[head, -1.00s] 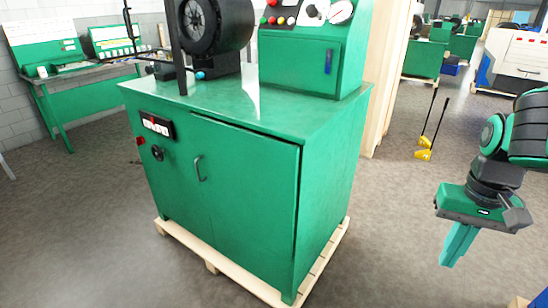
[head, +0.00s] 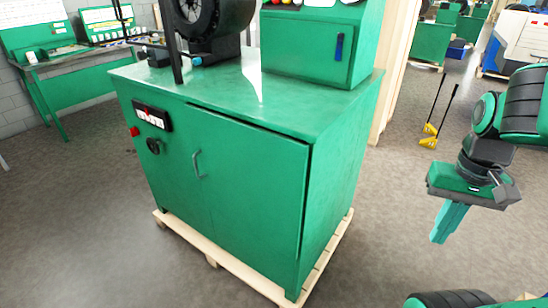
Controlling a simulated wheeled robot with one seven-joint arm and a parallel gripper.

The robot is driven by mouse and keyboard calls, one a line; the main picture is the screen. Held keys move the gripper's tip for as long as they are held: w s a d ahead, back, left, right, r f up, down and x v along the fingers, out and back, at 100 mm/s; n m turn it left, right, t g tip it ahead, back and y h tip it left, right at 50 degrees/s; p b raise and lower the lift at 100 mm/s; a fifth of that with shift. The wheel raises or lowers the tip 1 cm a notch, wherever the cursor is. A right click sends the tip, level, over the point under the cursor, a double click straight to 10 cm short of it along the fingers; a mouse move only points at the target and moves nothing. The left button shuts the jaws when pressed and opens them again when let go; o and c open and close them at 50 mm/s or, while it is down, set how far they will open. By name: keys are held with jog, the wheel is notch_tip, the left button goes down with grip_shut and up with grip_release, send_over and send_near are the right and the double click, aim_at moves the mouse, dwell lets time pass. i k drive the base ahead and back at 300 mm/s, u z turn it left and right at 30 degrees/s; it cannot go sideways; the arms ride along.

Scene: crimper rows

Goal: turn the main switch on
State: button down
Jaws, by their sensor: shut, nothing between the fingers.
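The green crimper cabinet (head: 250,190) stands in the middle of the head view on a wooden pallet. On the left of its front is a black rotary knob (head: 154,146), which looks like the main switch; its setting is too small to tell. A small red part (head: 134,131) sits left of it, and a black panel with a row of small light windows (head: 152,117) is just above. My gripper (head: 441,240) hangs at the right, pointing down, shut and empty, well apart from the cabinet and far from the knob.
The cabinet door has a handle (head: 198,164). A control box with a blue latch (head: 339,47) and a black round die head (head: 205,18) are on top. The pallet (head: 215,262) juts out below. Two yellow-footed tools (head: 430,130) stand behind right. Grey floor is open at the front left.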

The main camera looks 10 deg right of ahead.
aim_at(135, 131)
jog(key=z, duration=0.1)
jog(key=k, duration=0.45)
jog(key=u, duration=1.05)
jog(key=i, duration=0.85)
jog(key=u, duration=0.8)
jog(key=i, duration=1.15)
jog(key=z, duration=0.45)
jog(key=i, duration=1.05)
jog(key=z, duration=0.9)
jog(key=i, duration=0.3)
jog(key=z, duration=0.1)
